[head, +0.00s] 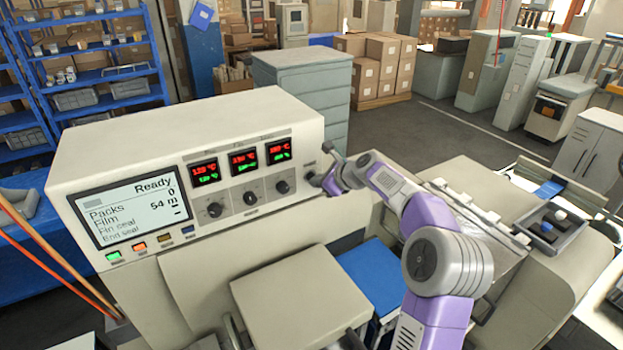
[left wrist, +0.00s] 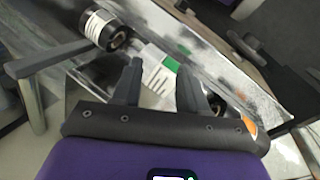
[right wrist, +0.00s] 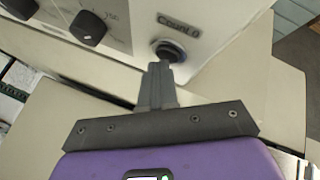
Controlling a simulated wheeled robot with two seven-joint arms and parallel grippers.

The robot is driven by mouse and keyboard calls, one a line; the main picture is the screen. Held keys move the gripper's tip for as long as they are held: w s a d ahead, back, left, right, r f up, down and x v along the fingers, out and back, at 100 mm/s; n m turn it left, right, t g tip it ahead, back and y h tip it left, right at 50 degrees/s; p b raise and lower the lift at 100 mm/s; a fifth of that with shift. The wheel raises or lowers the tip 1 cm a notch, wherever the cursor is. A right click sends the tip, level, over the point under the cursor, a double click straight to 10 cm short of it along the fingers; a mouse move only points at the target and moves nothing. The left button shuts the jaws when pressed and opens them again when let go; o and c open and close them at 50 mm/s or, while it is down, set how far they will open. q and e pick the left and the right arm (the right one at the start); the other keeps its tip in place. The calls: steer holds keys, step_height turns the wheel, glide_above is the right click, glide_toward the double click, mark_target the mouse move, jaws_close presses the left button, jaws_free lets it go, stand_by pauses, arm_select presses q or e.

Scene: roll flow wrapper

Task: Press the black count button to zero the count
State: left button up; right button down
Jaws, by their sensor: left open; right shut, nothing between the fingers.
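The black count button (right wrist: 167,50) sits in a round collar on the machine's cream panel, under the label "Count 0", in the right wrist view. My right gripper (right wrist: 158,68) is shut and empty, its fingertips at the button's lower edge; I cannot tell whether they touch it. In the head view my right gripper (head: 318,180) is at the panel's right end and hides most of the button. The display (head: 130,208) reads Ready, Packs 0, Film 54 m. My left gripper (left wrist: 160,75) is open in the left wrist view, and is out of the head view.
Three knobs (head: 250,198) and red-green temperature readouts (head: 243,162) lie left of the button. A beige cover (head: 300,295) juts out below the panel. The left wrist view shows a dark roll (left wrist: 108,32) and a white-green item (left wrist: 160,72) beyond the left fingers.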

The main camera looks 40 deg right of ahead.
arm_select(q)
steer(key=shift+f+b, duration=0.35)
steer(key=shift+f, duration=0.15)
arm_select(e)
steer(key=shift+s+a, duration=0.1)
steer(key=shift+s, duration=0.55)
arm_select(q)
steer(key=shift+f, duration=0.1)
arm_select(e)
steer(key=shift+s+f, duration=0.1)
arm_select(q)
step_height(320, 180, down, 3)
steer(key=b, duration=0.3)
steer(key=shift+f+b, duration=0.15)
steer(key=shift+b, duration=0.15)
arm_select(e)
steer(key=s, duration=0.5)
steer(key=shift+a, duration=0.3)
arm_select(q)
steer(key=shift+w, duration=0.1)
